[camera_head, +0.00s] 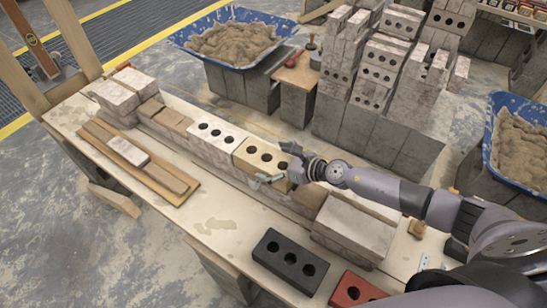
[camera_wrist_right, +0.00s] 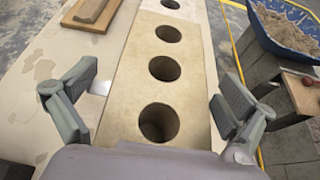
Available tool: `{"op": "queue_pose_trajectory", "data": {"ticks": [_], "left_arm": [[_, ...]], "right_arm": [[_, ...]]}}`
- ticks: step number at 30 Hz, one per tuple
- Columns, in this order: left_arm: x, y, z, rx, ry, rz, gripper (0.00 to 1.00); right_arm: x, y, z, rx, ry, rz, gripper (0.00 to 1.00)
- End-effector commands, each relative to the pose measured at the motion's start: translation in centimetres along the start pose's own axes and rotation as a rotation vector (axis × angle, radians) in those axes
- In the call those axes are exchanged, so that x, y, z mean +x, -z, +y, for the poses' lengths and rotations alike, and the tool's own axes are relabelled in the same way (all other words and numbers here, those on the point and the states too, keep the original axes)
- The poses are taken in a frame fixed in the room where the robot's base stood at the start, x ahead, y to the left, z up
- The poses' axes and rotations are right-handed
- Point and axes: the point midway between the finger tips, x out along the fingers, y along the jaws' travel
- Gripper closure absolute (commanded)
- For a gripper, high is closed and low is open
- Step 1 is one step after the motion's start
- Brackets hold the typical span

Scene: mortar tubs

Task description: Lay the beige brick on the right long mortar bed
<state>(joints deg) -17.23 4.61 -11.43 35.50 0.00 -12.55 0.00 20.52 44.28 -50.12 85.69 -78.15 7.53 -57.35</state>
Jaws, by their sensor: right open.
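The beige brick (camera_head: 256,156) with three round holes lies flat in the long row of masonry, end to end with a white three-hole brick (camera_head: 216,133). It fills the middle of the right wrist view (camera_wrist_right: 160,55). My right gripper (camera_head: 278,163) is open at the brick's near right end, one finger on each side with gaps to the brick in the wrist view. A lower part of the row (camera_head: 305,197) shows right of the brick, partly behind my gripper. The mortar directly under the brick is hidden. My left gripper is not in view.
A large pale block (camera_head: 355,228) stands at the row's right end. A dark brick (camera_head: 290,260) and a red brick (camera_head: 352,290) lie in front. A wooden board (camera_head: 105,146) carries bricks at left. Blue mortar tubs (camera_head: 190,42) and brick stacks (camera_head: 380,65) stand behind.

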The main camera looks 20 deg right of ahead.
Motion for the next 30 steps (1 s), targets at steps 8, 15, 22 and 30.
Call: {"op": "queue_pose_trajectory", "data": {"ticks": [8, 15, 22, 30], "left_arm": [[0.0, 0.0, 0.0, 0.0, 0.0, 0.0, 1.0], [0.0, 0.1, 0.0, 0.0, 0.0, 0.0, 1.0], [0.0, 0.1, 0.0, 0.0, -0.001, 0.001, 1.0], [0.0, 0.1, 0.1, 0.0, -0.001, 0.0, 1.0]], "right_arm": [[-3.3, -0.3, -0.2, -0.005, 0.004, -0.005, 0.0], [-8.3, -0.3, -0.1, 0.002, 0.005, -0.009, 0.0], [-11.0, -0.5, -0.2, 0.001, 0.006, -0.013, 0.0], [-11.9, -0.7, -0.2, -0.002, 0.005, -0.015, 0.0]]}}
